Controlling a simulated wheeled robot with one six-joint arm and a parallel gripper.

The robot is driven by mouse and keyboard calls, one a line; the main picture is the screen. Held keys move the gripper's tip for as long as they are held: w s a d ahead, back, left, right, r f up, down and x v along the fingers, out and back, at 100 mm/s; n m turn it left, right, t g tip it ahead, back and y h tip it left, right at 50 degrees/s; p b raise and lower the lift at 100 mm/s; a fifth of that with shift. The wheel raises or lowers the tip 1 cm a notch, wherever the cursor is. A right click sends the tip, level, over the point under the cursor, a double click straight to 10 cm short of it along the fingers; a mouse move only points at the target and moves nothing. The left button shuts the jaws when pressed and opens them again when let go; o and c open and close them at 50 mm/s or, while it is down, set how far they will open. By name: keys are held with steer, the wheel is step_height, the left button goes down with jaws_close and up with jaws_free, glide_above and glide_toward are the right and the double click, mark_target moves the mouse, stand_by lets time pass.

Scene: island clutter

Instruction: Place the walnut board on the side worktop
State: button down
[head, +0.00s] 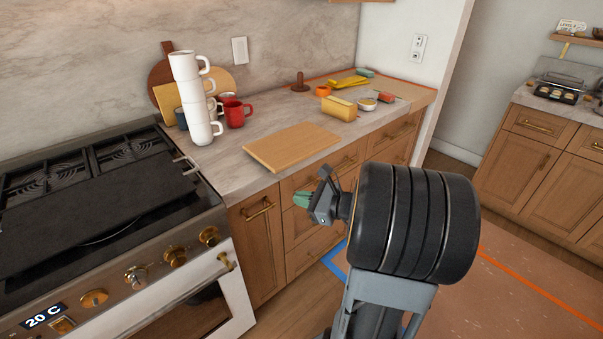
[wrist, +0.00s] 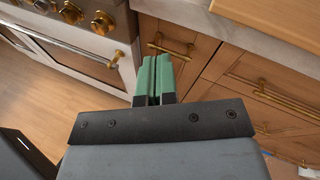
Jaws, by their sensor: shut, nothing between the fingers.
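A dark brown round board (head: 160,72) with a handle leans against the marble wall behind the mugs, partly hidden; its colour fits walnut. A lighter rectangular wooden board (head: 291,147) lies flat on the worktop (head: 237,180) near its front edge. The lighter board also shows at the top right of the wrist view (wrist: 283,14). I cannot tell which board is the walnut one. My gripper (head: 301,199) is shut and empty, in front of the drawers and below the lighter board. Its green fingers (wrist: 153,78) are together in the wrist view. A separate worktop (head: 535,99) stands at the right.
White stacked mugs (head: 189,100) and a red mug (head: 237,113) stand left of the lighter board. A yellow block (head: 339,109) and small items sit behind it, to the right. The stove (head: 105,195) is at left. Brass handles (head: 259,209) stick out near my gripper.

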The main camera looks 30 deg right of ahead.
steer(key=d+m+t+h, duration=0.45)
steer(key=d+m, duration=0.25)
steer(key=d, duration=0.3)
glide_toward(295, 163)
steer(key=w, duration=0.2)
steer(key=w+a, duration=0.1)
steer(key=w, duration=0.4)
steer(key=shift+w+a+r, duration=0.1)
steer(key=shift+w+a, duration=0.05)
steer(key=shift+w, duration=0.05)
